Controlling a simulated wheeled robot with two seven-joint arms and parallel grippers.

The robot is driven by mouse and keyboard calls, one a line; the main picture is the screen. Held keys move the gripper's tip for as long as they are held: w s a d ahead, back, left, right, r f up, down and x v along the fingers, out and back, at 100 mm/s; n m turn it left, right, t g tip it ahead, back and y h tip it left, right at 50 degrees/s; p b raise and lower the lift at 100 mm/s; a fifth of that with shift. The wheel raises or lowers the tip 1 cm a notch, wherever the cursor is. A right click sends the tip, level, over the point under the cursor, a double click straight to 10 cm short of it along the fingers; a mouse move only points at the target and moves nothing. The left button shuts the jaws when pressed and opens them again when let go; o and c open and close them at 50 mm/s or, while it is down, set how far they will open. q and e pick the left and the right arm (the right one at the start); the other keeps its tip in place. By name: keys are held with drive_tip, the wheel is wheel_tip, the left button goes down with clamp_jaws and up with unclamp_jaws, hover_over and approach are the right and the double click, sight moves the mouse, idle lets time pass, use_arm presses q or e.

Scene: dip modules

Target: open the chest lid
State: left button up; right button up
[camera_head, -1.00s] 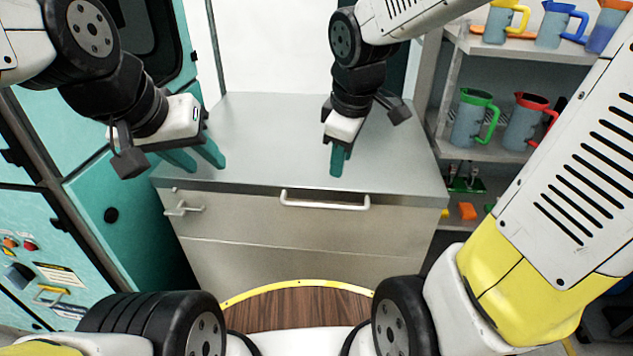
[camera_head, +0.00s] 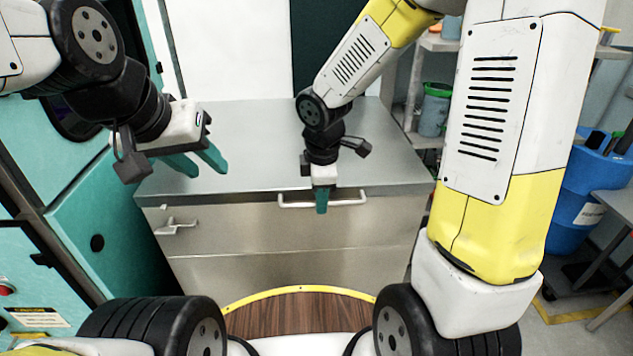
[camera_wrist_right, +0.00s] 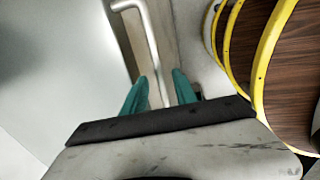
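The chest is a grey metal box with a flat closed lid (camera_head: 250,125). A white bar handle (camera_head: 348,200) is on its front, just under the lid edge; it also shows in the right wrist view (camera_wrist_right: 147,40). My right gripper (camera_head: 322,208) is at the handle's middle in the head view. In the right wrist view its teal fingers (camera_wrist_right: 160,95) are apart, with the bar running between them; contact cannot be told. My left gripper (camera_head: 197,165) is open and empty above the lid's left side.
A small latch-like fitting (camera_head: 176,226) sits on the chest's front left. Teal cabinets (camera_head: 105,215) stand close on the left. A shelf with a jug (camera_head: 434,112) and a blue bin (camera_head: 580,190) are at the right.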

drive_tip(key=shift+f, duration=0.3)
clamp_jaws()
drive_tip(key=shift+w+r, duration=0.1)
idle(1.2)
